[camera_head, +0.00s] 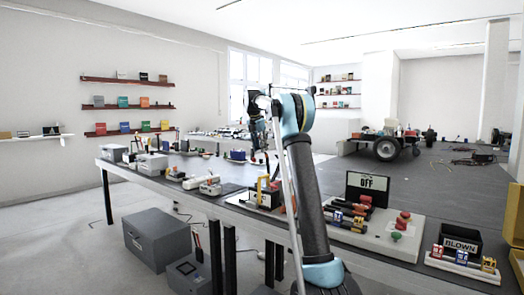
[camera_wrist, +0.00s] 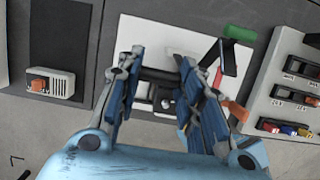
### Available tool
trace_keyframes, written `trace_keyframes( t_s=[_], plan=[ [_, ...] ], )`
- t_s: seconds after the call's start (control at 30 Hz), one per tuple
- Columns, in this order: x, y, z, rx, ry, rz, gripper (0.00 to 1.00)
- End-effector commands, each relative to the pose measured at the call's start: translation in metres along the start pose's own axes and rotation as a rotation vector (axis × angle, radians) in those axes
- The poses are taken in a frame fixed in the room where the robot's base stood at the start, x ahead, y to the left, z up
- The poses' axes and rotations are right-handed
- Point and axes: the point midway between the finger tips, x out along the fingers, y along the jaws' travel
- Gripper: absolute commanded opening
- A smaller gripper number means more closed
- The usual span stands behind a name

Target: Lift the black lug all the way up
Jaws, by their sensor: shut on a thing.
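My gripper (camera_wrist: 162,62) points down over a white plate (camera_wrist: 152,32) in the wrist view. Its two blue fingers stand on either side of a dark bar, which looks like the black lug (camera_wrist: 160,75), and they are shut on it. A small black knob-like part shows just below the bar, between the fingers. How far the lug is raised cannot be told.
In the wrist view, a black upright part and a green block (camera_wrist: 239,33) stand right of the fingers, near an orange piece (camera_wrist: 236,111). A switch panel (camera_wrist: 290,85) is further right. The long table (camera_head: 228,205) carries several devices, including an OFF sign (camera_head: 367,188).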

Motion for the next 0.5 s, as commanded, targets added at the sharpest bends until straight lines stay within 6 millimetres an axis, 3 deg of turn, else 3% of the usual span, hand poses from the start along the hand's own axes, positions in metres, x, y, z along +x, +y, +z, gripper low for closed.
trace_keyframes(
  t_s=[0.43, 0.47, 0.5],
  plan=[
    [-0.0003, 0.0033, 0.0034, -0.002, -0.011, 0.006, 0.00],
    [-0.0003, 0.0034, 0.0034, -0.002, -0.011, 0.006, 0.41],
    [-0.0003, 0.0034, 0.0033, -0.002, -0.011, 0.006, 0.50]
  ],
)
